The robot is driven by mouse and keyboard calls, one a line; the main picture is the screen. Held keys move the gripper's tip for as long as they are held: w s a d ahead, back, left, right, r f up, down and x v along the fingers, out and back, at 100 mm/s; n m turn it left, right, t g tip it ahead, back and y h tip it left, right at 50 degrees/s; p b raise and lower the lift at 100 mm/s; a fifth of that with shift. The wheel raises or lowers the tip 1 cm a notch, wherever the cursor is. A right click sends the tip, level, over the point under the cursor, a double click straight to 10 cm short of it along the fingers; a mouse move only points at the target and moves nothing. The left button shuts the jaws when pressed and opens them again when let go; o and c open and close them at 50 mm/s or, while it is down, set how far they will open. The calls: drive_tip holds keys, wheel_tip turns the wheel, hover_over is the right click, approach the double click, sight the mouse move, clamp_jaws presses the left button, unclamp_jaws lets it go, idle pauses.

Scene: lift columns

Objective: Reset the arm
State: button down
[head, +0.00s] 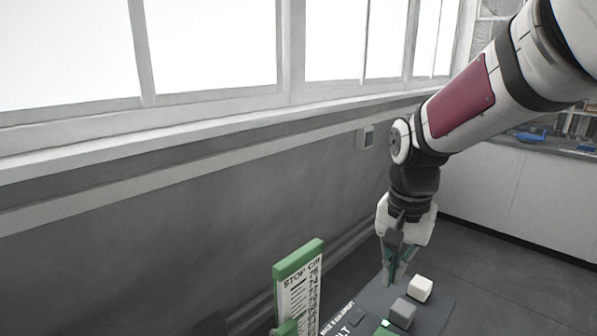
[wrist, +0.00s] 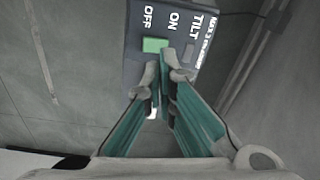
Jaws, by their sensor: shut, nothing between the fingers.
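My gripper (head: 394,272) hangs from my arm pointing down, just above a dark control panel (head: 434,312) at the lower right of the head view. In the wrist view my gripper (wrist: 163,72) has its fingertips together with nothing between them. They lie in front of the panel (wrist: 136,28), close to a green button (wrist: 155,44). The panel carries the words OFF, ON and TILT. I cannot tell whether the fingertips touch the panel.
Two blocks, one white (head: 420,288) and one grey (head: 402,312), stand up from the panel. A green-capped scale board (head: 298,290) marked STOP CM stands left of it. A grey wall with windows (head: 210,45) runs behind. Open floor (head: 510,275) lies at right.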

drive_tip(key=s+r+n+t+p, duration=0.1)
drive_tip(key=s+r, duration=0.4)
drive_tip(key=s, duration=0.6)
drive_tip(key=s+d+r+n+t+p, duration=0.1)
drive_tip(key=s+r+n, duration=0.4)
drive_tip(key=s, duration=0.6)
drive_tip(key=shift+d+r+n+t+p, duration=0.25)
drive_tip(key=shift+r+n+t+p, duration=0.15)
drive_tip(key=shift+t+p, duration=0.65)
drive_tip(key=c, duration=1.9)
unclamp_jaws()
drive_tip(key=shift+s+g, duration=0.2)
drive_tip(key=shift+g, duration=0.05)
drive_tip(key=o, duration=0.4)
drive_tip(key=shift+w, duration=0.2)
drive_tip(key=o, duration=0.3)
drive_tip(key=w+n+g+h+p, duration=0.1)
drive_tip(key=w+n, duration=0.1)
drive_tip(key=w, duration=0.4)
drive_tip(key=shift+w+d+r, duration=0.15)
drive_tip(key=shift+w+d, duration=0.1)
drive_tip(key=shift+d, duration=0.2)
drive_tip(key=n+g+y+p, duration=0.1)
drive_tip(key=n+g+p, duration=0.15)
drive_tip(key=n, duration=0.45)
hover_over(376, 331)
wheel_tip(376, 331, down, 20)
drive_tip(key=shift+g, duration=0.35)
wheel_tip(376, 331, down, 13)
drive_tip(key=shift+f, duration=0.1)
